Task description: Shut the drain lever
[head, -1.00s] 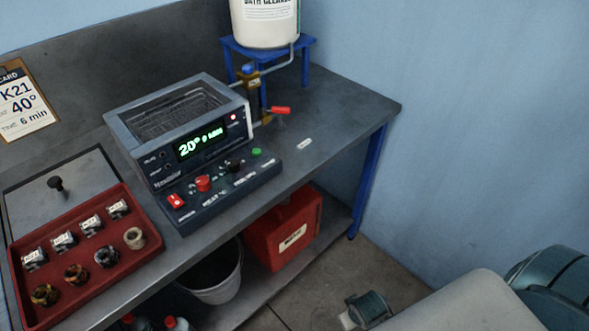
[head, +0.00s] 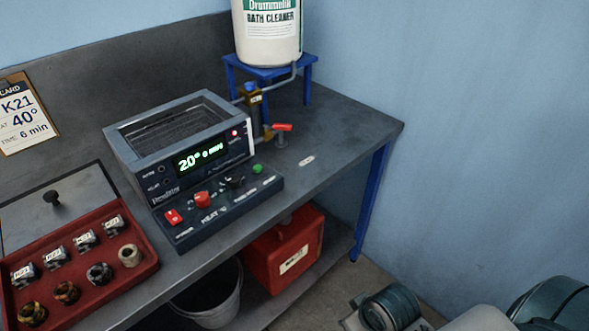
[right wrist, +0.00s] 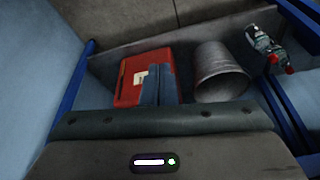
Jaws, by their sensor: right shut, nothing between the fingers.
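The drain lever (head: 283,127) has a red handle sticking out to the right from a brass-coloured fitting at the right side of the ultrasonic bath (head: 180,140). A small white label (head: 306,160) lies on the bench beside it. My right gripper (right wrist: 158,88) shows in the right wrist view with its two blue-grey fingers together and empty. It is well away from the lever, with the red box behind its fingers. In the head view part of my right arm is at the lower right. My left gripper is out of view.
A bath cleaner tub (head: 268,35) stands on a blue stand (head: 270,72), with a pipe down to the bath. A red tray (head: 120,285) holds several small parts. A red box (head: 284,250) and grey bucket (head: 215,302) sit below the bench. The bench's right end is mostly clear.

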